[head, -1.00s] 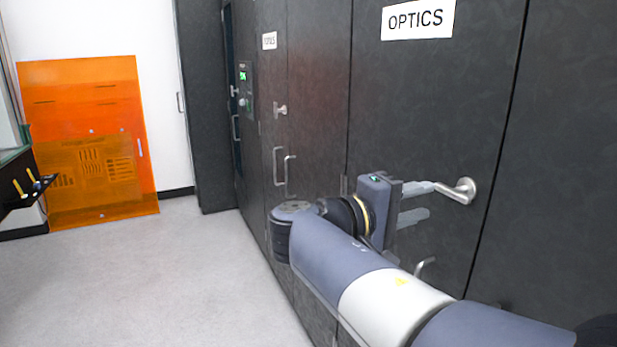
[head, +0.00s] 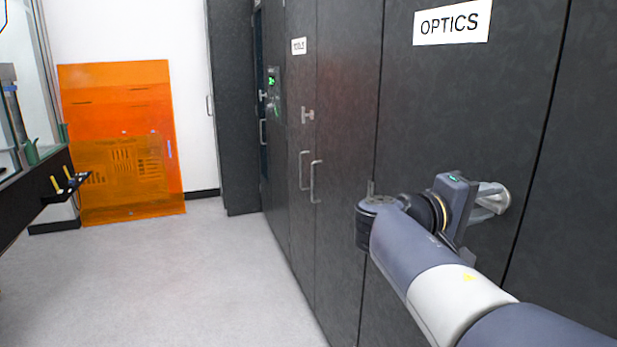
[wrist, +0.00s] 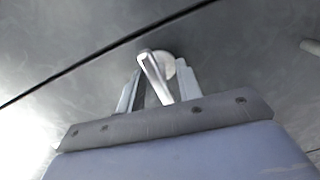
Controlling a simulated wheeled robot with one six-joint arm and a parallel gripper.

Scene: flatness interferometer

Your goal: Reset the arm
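My gripper (head: 492,203) is at the lever handle of the dark cabinet door labelled OPTICS (head: 452,22). In the wrist view, the two fingers of my gripper (wrist: 157,88) stand apart, with the silver lever handle (wrist: 152,72) between them. A gap shows beside the lever, so the fingers do not look closed on it. In the head view the fingers overlap the handle, and its round base is partly hidden behind them. The door looks closed.
Dark cabinets line the right side, with a bar handle (head: 316,182) and a small panel with a green display (head: 273,90) farther along. An orange translucent panel (head: 122,150) leans at the back wall. A bench edge (head: 38,190) stands at left. The grey floor (head: 200,275) between is clear.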

